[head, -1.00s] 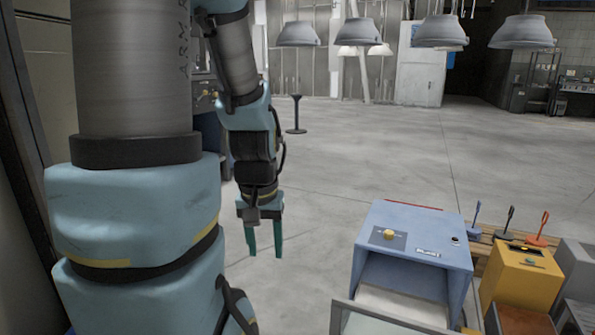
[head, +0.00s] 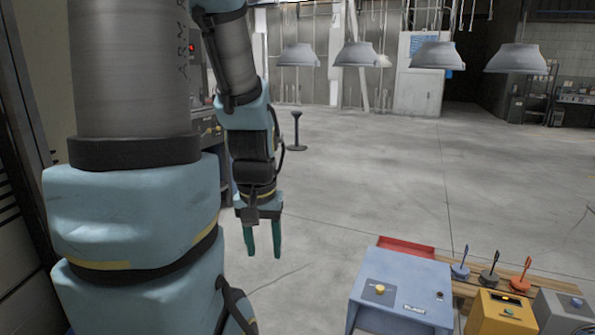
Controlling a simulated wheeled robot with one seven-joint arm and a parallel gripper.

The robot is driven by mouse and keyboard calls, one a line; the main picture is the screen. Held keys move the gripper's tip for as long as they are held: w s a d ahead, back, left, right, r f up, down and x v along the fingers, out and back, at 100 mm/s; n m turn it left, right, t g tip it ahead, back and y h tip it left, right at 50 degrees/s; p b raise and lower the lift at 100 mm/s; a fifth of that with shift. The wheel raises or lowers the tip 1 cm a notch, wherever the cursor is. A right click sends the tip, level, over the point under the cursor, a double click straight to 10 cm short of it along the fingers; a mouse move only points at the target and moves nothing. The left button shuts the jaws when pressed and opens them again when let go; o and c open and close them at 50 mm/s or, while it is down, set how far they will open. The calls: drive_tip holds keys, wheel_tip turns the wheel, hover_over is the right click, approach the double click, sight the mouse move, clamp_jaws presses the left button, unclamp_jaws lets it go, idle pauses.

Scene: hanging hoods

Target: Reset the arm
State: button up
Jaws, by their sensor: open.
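My gripper (head: 262,240) hangs at the end of my arm, left of the middle in the head view. Its two green fingers point down and are apart, with nothing between them. My arm is bent, with its forearm hanging down in front of the grey floor. The gripper is to the left of the blue box (head: 392,275) and apart from it.
A yellow box (head: 505,310) and a grey box (head: 566,312) stand at the lower right. Behind them are a red tray (head: 406,246) and several small coloured stands. Grey hoods (head: 438,56) hang at the back. A black post (head: 297,130) stands on the open floor (head: 400,175).

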wheel_tip(320, 180, up, 14)
drive_tip(key=p, duration=1.1)
drive_tip(key=shift+d+f, duration=0.1)
drive_tip(key=shift+f, duration=0.1)
idle(0.3)
